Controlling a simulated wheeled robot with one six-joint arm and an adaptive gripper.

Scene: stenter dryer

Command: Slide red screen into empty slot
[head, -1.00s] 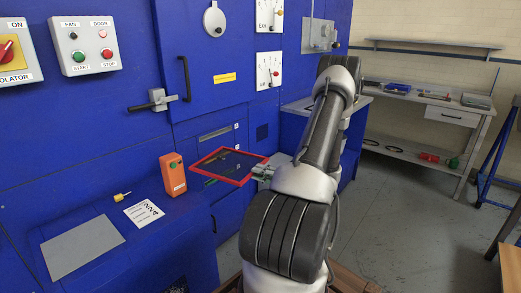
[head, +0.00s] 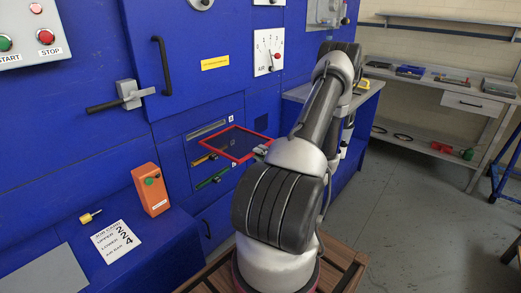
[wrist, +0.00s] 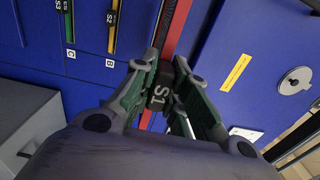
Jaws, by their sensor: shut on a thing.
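The red screen (head: 234,158), a flat red frame with dark mesh, is held roughly level in front of the slot panel. My gripper (head: 262,150) is shut on its near-side tab. In the wrist view, my gripper (wrist: 161,92) clamps the dark tab marked S1, and one red frame bar (wrist: 179,25) runs away from it. The slot marked A (head: 207,130) shows no coloured screen edge. Below it are a yellow-edged screen (head: 204,160) at B and a green-edged screen (head: 212,178) at C. I cannot tell whether the red screen's far edge touches the panel.
A door handle (head: 163,66) and a latch lever (head: 120,97) project from the blue machine at upper left. An orange control box (head: 151,190) and a card (head: 115,241) are on the lower left ledge.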

